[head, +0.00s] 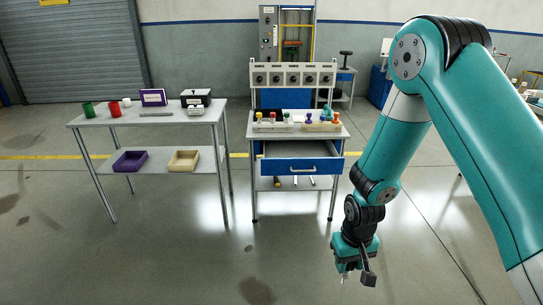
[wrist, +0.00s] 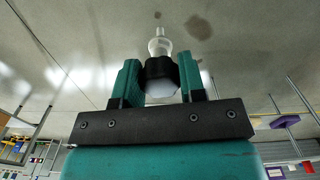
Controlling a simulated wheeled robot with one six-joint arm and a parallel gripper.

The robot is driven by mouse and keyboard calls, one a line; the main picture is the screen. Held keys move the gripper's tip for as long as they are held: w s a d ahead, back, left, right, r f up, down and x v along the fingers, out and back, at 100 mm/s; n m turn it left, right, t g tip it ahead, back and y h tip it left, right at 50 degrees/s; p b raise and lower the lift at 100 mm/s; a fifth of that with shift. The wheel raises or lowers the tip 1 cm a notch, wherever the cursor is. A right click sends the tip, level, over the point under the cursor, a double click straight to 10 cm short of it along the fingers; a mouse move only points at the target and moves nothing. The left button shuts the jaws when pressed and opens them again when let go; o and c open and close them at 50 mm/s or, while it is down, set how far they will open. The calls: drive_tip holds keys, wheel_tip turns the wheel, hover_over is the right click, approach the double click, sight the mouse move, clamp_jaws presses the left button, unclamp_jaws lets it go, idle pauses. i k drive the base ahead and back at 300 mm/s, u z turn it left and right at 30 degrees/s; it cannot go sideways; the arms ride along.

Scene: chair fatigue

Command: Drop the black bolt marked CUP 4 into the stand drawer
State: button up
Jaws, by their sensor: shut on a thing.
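My gripper (head: 352,270) hangs low over the floor, right of and nearer than the stand. In the wrist view its green fingers (wrist: 160,76) are shut on a black bolt (wrist: 160,70). The bolt has a black hexagonal collar and a pale, narrowing shaft pointing away from the gripper. No CUP 4 marking can be read. The stand (head: 262,181) has a blue-fronted drawer (head: 301,166) below its top. The drawer looks pulled out, with its grey inside partly showing. My gripper is apart from it.
Small coloured pieces stand on the stand's top, below a panel (head: 293,75) with several black knobs. A table (head: 150,120) at left holds red and green cups, with a purple bin (head: 130,161) and a tan bin (head: 184,161) on its shelf. The floor in front is clear.

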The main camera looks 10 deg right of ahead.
sight(298, 157)
drive_tip(key=u, duration=0.15)
drive_tip(key=i, duration=2.95)
drive_tip(key=z, duration=1)
